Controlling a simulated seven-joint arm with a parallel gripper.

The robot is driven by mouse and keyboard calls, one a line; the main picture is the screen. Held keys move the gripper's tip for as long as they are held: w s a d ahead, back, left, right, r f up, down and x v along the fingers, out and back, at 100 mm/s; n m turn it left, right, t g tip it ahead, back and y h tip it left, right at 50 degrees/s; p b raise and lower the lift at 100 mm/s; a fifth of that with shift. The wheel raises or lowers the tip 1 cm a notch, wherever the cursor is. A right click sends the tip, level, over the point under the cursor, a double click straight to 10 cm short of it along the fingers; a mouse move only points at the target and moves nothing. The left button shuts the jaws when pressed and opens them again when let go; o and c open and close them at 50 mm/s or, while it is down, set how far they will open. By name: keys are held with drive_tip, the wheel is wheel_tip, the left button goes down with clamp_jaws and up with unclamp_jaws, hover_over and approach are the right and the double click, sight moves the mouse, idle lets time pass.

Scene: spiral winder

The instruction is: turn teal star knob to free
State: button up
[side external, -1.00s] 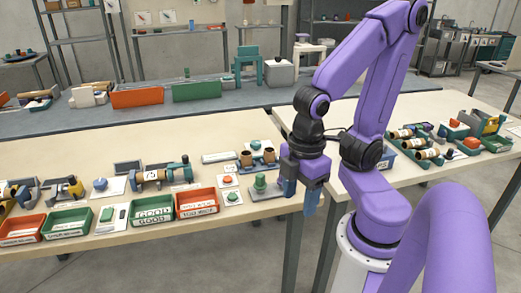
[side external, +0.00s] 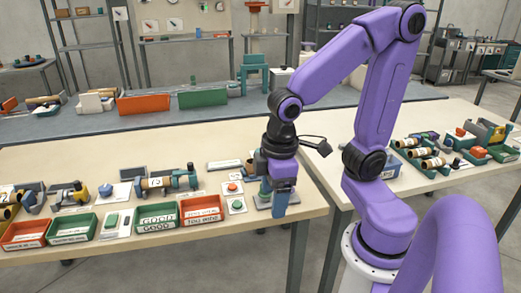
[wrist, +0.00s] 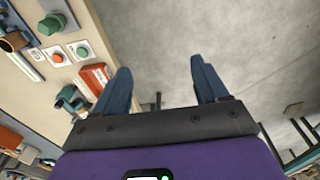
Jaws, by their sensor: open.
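A teal knob (side external: 265,190) stands on a grey base near the table's right end in the side view. My gripper partly hides it. My gripper (side external: 281,211) points down in front of and right of the knob, near the table's front right corner. In the wrist view the two blue fingers (wrist: 160,68) are spread apart with nothing between them. No contact with the knob is visible.
A red button (side external: 233,187) and a teal button (side external: 237,205) sit left of the knob. Red trays (side external: 201,209) and green trays (side external: 157,217) line the front edge. A winder with teal ends (side external: 166,183) lies behind them.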

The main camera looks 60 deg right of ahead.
drive_tip(key=w+d+m+h, duration=0.1)
drive_tip(key=w+d+m, duration=0.3)
drive_tip(key=w, duration=0.4)
drive_tip(key=w+d+m+t, duration=0.1)
drive_tip(key=w+d+m, duration=0.3)
drive_tip(key=w, duration=0.3)
drive_tip(key=w+d+m+h, duration=0.1)
drive_tip(key=w+d+m, duration=0.35)
drive_tip(key=w, duration=0.35)
drive_tip(key=w+d+f+m+h, duration=0.1)
drive_tip(key=w+d+m, duration=0.2)
drive_tip(key=d, duration=0.3)
drive_tip(key=w+d+f+m, duration=0.1)
drive_tip(key=w+d+m, duration=0.15)
drive_tip(key=d, duration=0.45)
drive_tip(key=d+f+m+h, duration=0.1)
drive_tip(key=d+m, duration=0.2)
drive_tip(key=d, duration=0.3)
drive_tip(key=d+f+m, duration=0.2)
drive_tip(key=d+m, duration=0.1)
drive_tip(key=d, duration=0.4)
drive_tip(key=shift+g+h, duration=0.3)
drive_tip(key=x, duration=1.6)
drive_tip(key=shift+s+a+f, duration=0.15)
drive_tip(key=shift+s+f, duration=0.15)
drive_tip(key=shift+s, duration=0.05)
drive_tip(key=c, duration=1.1)
